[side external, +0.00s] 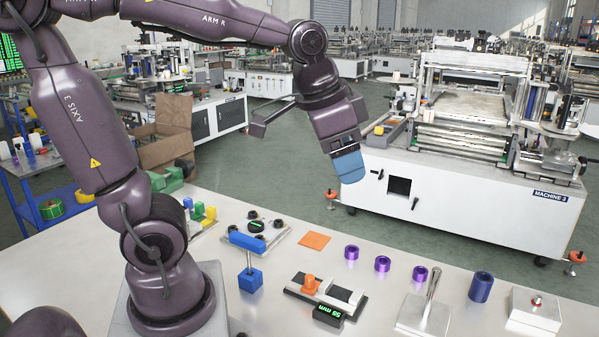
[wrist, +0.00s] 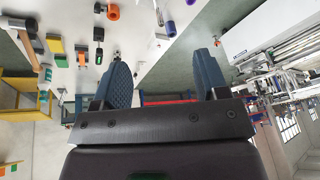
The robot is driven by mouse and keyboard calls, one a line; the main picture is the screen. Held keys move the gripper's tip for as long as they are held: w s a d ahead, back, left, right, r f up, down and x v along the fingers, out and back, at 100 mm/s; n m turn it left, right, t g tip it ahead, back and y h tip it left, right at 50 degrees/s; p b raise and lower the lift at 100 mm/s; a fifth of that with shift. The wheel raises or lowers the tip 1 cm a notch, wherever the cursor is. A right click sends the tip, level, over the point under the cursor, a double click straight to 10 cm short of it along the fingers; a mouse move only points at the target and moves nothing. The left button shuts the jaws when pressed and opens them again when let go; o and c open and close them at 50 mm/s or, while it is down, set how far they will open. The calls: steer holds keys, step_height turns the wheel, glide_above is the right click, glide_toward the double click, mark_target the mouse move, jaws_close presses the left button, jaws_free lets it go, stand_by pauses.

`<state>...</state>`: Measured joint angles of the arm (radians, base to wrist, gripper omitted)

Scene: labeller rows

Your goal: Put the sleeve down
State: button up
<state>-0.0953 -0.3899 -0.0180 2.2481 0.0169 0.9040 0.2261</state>
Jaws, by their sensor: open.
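My gripper (side external: 349,172) is open and empty, held high above the far edge of the table. In the wrist view its two blue fingers (wrist: 165,62) stand apart with nothing between them. Three short purple sleeves (side external: 382,264) stand in a slanting row on the table, and a taller dark blue sleeve (side external: 481,287) stands to their right. An orange flanged piece (side external: 310,285) sits in a measuring fixture (side external: 345,295) whose display (side external: 328,315) reads 55 mm. I cannot tell which piece is the task's sleeve. None is in my gripper.
Machine 3 (side external: 460,205) stands beyond the table.

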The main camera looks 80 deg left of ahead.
steer(key=s+d+f+n+t, duration=0.1)
steer(key=s+d, duration=0.1)
steer(key=s, duration=0.5)
steer(key=shift+s+d+n+h, duration=0.15)
steer(key=shift+n+h, duration=0.15)
steer(key=shift+n, duration=0.1)
stand_by(0.6)
